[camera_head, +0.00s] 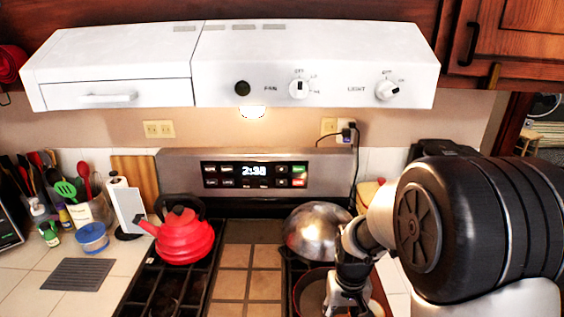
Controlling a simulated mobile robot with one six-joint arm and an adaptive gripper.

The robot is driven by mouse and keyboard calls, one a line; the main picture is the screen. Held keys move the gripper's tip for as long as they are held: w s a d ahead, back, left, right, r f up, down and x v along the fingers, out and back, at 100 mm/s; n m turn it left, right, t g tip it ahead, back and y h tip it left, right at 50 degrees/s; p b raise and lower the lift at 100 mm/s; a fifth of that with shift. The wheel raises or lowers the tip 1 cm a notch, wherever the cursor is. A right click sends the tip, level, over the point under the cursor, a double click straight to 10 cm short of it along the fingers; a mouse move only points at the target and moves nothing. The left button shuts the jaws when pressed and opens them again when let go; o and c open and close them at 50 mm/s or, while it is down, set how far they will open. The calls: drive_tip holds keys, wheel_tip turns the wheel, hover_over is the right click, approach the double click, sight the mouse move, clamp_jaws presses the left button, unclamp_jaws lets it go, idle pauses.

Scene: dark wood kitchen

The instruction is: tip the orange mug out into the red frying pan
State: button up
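The red frying pan (311,294) sits on the right side of the stove at the bottom edge of the picture. Only its red rim and part of its greyish inside show; my gripper and the picture edge hide the rest. My gripper (345,303) points down over the right part of the pan. Its fingertips are cut off or too small to read, so I cannot tell whether it is open, shut or holding anything. I cannot make out the orange mug.
A shiny metal dome (318,232) stands behind the pan, close to my wrist. A red kettle (183,238) sits on the left burners. The white range hood (240,65) hangs above. The tiled strip (248,272) between the burners is clear.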

drive_tip(key=shift+r, duration=0.1)
wheel_tip(320, 180, up, 14)
drive_tip(key=p, duration=1.3)
drive_tip(key=shift+f+p, duration=0.2)
drive_tip(key=shift+p, duration=0.15)
